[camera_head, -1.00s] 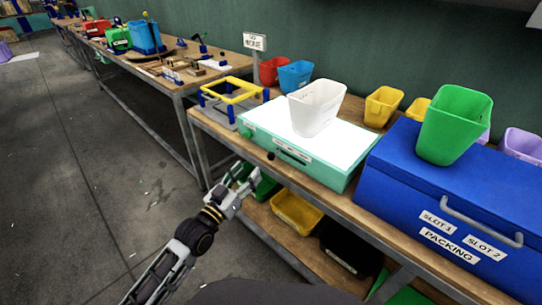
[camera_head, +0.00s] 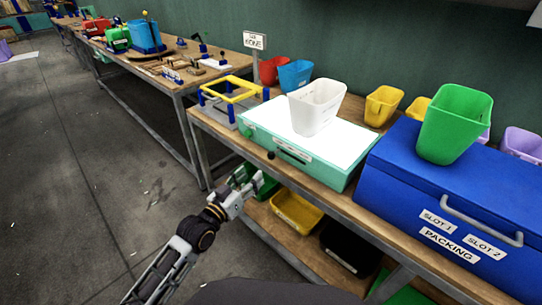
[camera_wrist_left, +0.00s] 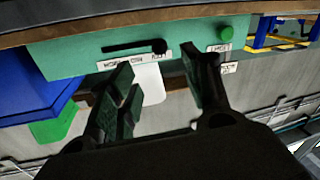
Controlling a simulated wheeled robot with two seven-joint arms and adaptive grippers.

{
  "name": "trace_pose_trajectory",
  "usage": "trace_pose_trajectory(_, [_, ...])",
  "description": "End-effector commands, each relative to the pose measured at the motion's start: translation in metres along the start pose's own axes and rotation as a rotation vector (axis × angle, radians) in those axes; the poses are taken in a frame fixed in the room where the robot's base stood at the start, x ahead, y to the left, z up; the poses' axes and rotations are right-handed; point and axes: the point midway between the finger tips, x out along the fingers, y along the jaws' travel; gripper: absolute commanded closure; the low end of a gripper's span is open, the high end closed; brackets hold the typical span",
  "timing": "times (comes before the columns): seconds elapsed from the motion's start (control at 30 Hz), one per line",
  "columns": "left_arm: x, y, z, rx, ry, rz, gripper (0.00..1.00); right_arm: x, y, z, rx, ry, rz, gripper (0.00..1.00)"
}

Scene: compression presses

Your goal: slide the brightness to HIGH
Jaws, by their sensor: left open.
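A mint-green light box (camera_head: 330,165) with a bright white top stands on the workbench. Its front has a dark slot with a black slider knob (camera_head: 271,155) at the slot's left end, on the side of the green button (camera_head: 248,133). In the left wrist view the picture is turned over: the knob (camera_wrist_left: 159,46) sits at the slot's right end, above a small label strip (camera_wrist_left: 135,58) too small to read surely. My left gripper (camera_head: 243,181) is open and empty, below and in front of the box, apart from the knob. My right gripper is not in view.
A white bin (camera_head: 316,108) stands on the light box. A blue packing case (camera_head: 400,190) is close on its right, with a green bin (camera_head: 455,125) on top. A yellow frame (camera_head: 232,90) stands on the left.

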Motion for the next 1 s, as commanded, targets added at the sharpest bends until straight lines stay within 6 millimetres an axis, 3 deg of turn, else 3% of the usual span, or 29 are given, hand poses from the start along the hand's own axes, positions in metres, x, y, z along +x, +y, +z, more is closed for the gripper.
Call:
trace_pose_trajectory(0.57, [0.043,0.000,0.000,0.000,0.001,0.000,0.51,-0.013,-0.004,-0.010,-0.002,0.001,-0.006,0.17])
trace_pose_trajectory(1.0, [0.078,0.000,0.000,0.000,0.001,0.000,0.51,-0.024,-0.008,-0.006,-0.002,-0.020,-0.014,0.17])
